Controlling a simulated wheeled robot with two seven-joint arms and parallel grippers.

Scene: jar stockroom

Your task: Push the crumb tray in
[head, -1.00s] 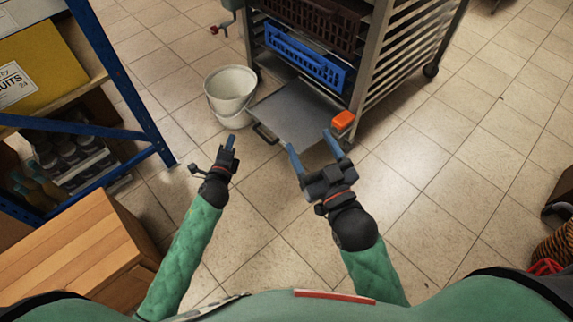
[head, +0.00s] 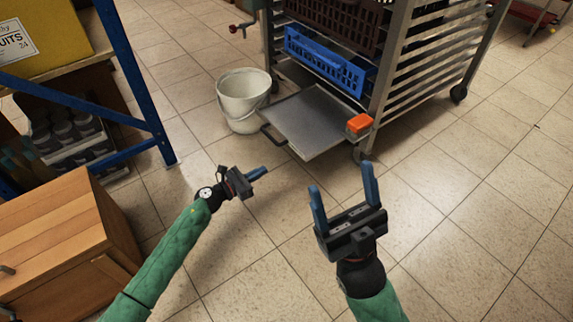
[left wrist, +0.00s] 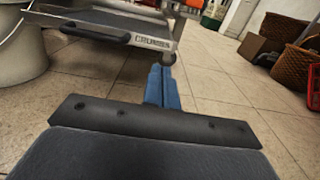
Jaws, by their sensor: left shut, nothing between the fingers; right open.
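The crumb tray (head: 309,121) is a flat grey metal tray at the bottom of the wheeled rack. It sticks well out of the rack's front, with a dark handle (head: 272,136) on its front edge. My right gripper (head: 343,196) is open and empty, in front of the tray's right corner.
An orange block (head: 359,123) sits at the tray's right edge by the rack post. A white bucket (head: 243,98) stands left of the tray. The rack (head: 432,75) holds a blue crate (head: 325,62). A wooden cabinet (head: 70,235) stands at left. Floor on the right is clear.

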